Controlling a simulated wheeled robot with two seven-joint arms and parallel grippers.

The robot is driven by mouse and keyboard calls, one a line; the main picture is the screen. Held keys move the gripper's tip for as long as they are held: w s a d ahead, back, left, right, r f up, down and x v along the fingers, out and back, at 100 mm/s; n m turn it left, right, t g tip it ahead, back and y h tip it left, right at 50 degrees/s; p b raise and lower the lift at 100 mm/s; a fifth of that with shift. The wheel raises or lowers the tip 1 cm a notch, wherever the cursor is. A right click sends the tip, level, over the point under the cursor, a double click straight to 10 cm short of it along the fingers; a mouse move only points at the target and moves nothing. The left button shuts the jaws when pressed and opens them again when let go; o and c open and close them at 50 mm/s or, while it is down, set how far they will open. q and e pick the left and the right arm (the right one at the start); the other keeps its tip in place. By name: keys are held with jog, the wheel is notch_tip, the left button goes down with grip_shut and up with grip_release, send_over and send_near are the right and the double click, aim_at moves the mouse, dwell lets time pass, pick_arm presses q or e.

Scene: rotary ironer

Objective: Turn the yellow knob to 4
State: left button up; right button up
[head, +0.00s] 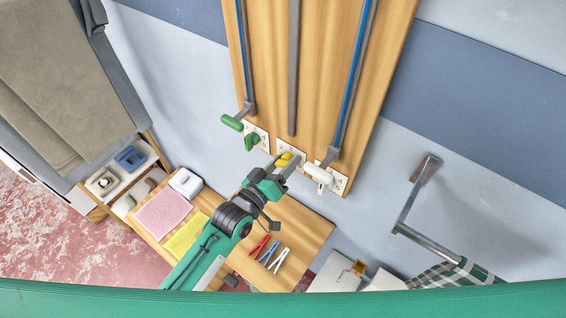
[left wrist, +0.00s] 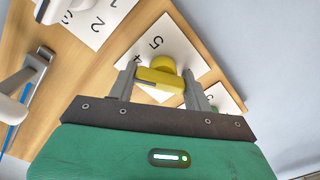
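The yellow knob (head: 283,160) sits on a white numbered plate on the wooden panel, in the middle of the row. In the left wrist view the yellow knob (left wrist: 162,75) has a bar-shaped grip lying crosswise between my fingers. My right gripper is out of view.
A green knob (head: 251,142) is left of the yellow one. A green handle (head: 232,122) and a white handle (head: 319,175) flank the row on grey rods. Below, a wooden table (head: 300,225) holds cloths and several clips. A metal bracket (head: 410,200) juts out at right.

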pick_arm(q)
jog(key=shift+m, duration=0.7)
jog(key=o, duration=1)
jog(key=shift+c, duration=0.2)
jog(key=shift+s, duration=0.1)
jog(key=shift+s+a+f, duration=0.15)
jog(key=shift+s+a, duration=0.1)
jog(key=b+v, duration=0.4)
jog(key=v, duration=0.9)
